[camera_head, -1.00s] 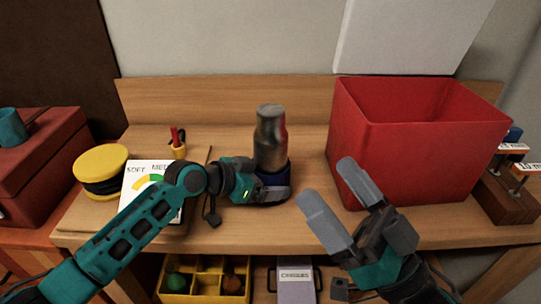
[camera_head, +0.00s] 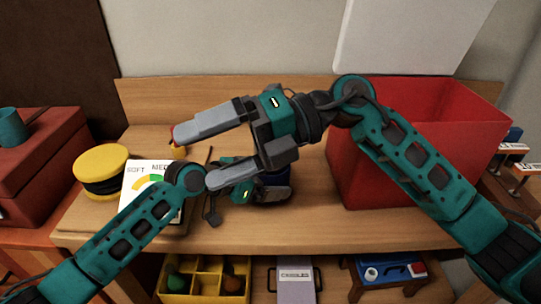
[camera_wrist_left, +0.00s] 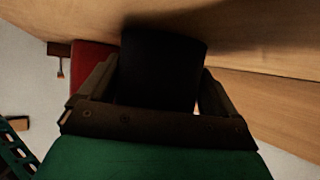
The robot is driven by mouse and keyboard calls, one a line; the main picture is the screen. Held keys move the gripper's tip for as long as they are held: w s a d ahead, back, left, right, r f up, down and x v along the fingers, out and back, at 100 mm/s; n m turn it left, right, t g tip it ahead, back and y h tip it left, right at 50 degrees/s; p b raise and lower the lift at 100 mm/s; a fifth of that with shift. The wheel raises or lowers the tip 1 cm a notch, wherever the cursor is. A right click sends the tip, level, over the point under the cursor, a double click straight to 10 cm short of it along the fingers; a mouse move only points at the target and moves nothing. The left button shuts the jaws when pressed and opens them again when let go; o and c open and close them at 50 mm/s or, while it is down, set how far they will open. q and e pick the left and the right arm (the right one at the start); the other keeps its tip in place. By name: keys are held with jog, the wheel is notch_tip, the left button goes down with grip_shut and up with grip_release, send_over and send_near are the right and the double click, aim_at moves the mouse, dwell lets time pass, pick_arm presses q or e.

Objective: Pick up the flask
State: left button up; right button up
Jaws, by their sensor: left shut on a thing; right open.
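The flask (camera_head: 272,180) stands on the wooden bench. Its metal upper body is hidden behind my right arm, and only part of its dark blue base shows. My left gripper (camera_head: 282,191) comes in from the left and is shut around that base. In the left wrist view, the dark flask base (camera_wrist_left: 162,70) fills the space between the two fingers. My right gripper (camera_head: 192,157) is open and points left in front of the flask, with nothing seen between its fingers. Whether it touches the flask cannot be told.
A large red bin (camera_head: 375,185) stands to the right, partly covered by my right arm. A soft/medium dial card (camera_head: 146,177), a yellow-topped round object (camera_head: 100,158) and a red pen in a holder are at the left. A yellow divided tray (camera_head: 203,293) lies below the bench.

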jog(key=w+d+r+n+t+h, duration=0.25)
jog(key=w+d+t+h, duration=0.6)
jog(key=w+h, duration=0.5)
jog(key=w+f+y, duration=0.2)
jog(key=f, duration=0.1)
jog(key=shift+w+a+f+m+g, duration=0.1)
jog(key=shift+a+f+m+g, duration=0.05)
jog(key=shift+m+g, duration=0.15)
jog(key=x, duration=0.6)
jog(key=shift+f, duration=0.2)
jog(key=shift+r, duration=0.1)
jog(key=c, duration=1.8)
